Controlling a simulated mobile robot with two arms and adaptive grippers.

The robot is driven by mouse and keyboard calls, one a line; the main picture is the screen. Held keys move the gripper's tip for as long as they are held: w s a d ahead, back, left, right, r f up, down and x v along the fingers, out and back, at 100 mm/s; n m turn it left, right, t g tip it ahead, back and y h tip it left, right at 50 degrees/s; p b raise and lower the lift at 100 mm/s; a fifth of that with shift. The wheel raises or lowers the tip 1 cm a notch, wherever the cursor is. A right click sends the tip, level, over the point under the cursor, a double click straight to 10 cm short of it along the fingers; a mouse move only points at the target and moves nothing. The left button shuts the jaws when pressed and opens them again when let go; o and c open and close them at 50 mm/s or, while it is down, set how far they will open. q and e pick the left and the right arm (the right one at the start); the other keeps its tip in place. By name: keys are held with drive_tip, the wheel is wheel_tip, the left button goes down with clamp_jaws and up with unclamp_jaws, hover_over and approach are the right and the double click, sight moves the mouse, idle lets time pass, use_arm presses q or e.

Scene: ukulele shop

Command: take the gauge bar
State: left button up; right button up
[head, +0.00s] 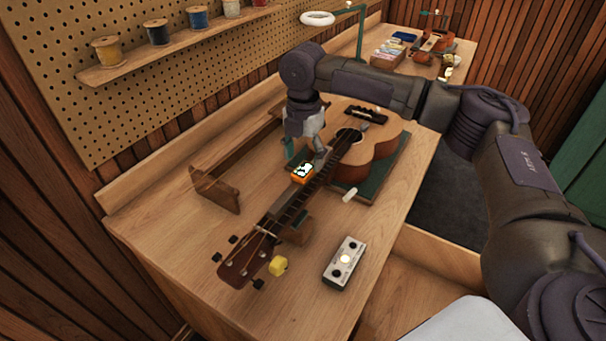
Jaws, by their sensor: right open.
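My right gripper (307,150) is open and points down over the ukulele's neck, its fingers spread. My left gripper is not in view.
A grey box with round knobs (344,263), a small white cylinder (350,194) and a yellow piece (279,266) are near the neck. A wooden rack (215,190) stands left. The front left of the bench (170,240) is clear. Thread spools (108,50) line the shelf.

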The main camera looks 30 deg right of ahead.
sight(304, 169)
drive_tip(key=shift+s+a+f+p, duration=0.1)
drive_tip(key=shift+s+f+p, duration=0.1)
drive_tip(key=shift+f, duration=0.8)
drive_tip(key=shift+s+a+f+p, duration=0.1)
drive_tip(key=shift+f+p, duration=0.1)
drive_tip(key=shift+f, duration=0.75)
clamp_jaws()
